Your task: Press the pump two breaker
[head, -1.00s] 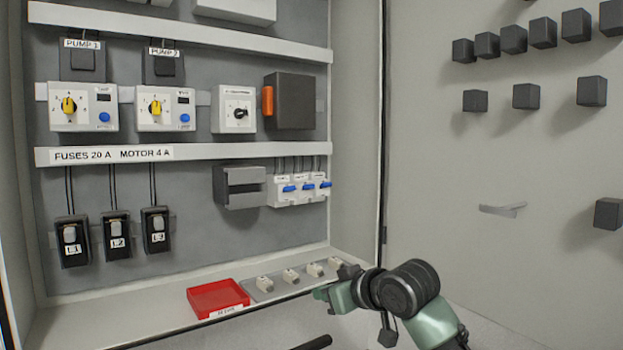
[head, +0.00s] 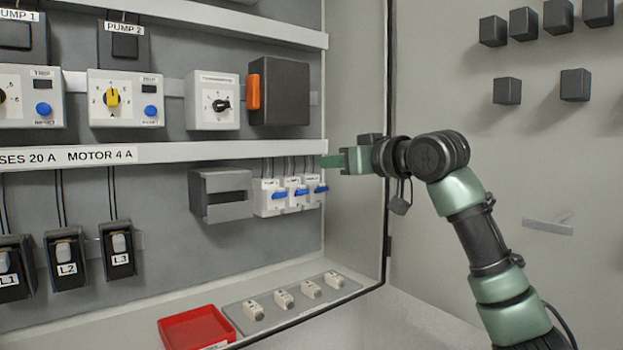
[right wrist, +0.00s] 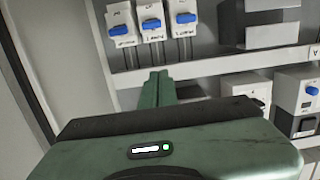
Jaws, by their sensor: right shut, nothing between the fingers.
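The white unit below the PUMP 2 label (head: 123,27) has a yellow dial, a small window and a blue button (head: 150,110). Three small white breakers (head: 296,205) with blue levers sit side by side lower right of it; their print is too small to read. They also show at the top of the right wrist view (right wrist: 152,22), which appears upside down. My right gripper (head: 328,161) is shut and empty, just above and right of these breakers, apart from them. Its closed green fingers (right wrist: 158,82) point toward the panel. My left gripper is out of view.
A grey box (head: 221,195) stands left of the small breakers. A dark box with an orange handle (head: 254,92) is above them. The cabinet side wall (head: 355,220) is close to my right arm.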

